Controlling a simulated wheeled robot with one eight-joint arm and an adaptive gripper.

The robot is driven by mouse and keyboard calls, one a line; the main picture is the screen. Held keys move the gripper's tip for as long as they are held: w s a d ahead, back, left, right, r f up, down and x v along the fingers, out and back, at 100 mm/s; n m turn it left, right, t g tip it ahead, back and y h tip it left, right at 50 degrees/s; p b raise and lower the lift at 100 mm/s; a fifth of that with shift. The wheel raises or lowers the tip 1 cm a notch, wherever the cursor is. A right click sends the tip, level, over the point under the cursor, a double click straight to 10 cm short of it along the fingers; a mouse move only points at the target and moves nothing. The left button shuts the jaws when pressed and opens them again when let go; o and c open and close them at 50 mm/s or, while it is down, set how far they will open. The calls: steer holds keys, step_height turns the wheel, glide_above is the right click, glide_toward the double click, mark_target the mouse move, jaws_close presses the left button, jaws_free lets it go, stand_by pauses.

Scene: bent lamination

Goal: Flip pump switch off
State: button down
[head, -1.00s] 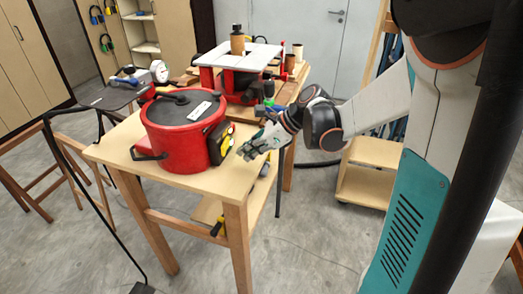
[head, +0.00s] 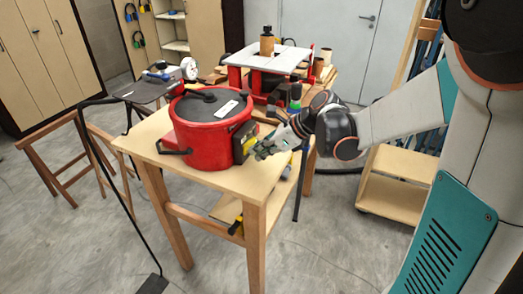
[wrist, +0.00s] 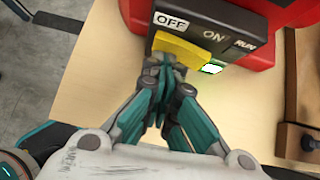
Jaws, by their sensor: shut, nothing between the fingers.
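The red pot (head: 205,150) with a dark lid stands on the wooden table. A black switch box (wrist: 205,28) on its side carries OFF, ON and RUN labels. The yellow switch (wrist: 180,50) lies below the OFF label and reaches toward ON. A small green light (wrist: 212,68) glows at its right. My gripper (wrist: 166,64) is shut and empty, with its tips at the lower edge of the yellow switch; I cannot tell whether they touch. In the head view my gripper (head: 258,152) is beside the box, to the pot's right, and hides part of it.
The wooden table (head: 235,182) has bare top in front of the pot. A red-legged stand with a white top (head: 270,58) and a brown bottle (head: 267,40) is behind it. A wooden block (wrist: 292,140) lies right in the wrist view. A wooden cart (head: 395,195) stands to the right.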

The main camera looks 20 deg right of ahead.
steer(key=shift+w, duration=0.1)
steer(key=shift+w+d, duration=0.4)
steer(key=shift+d, duration=0.25)
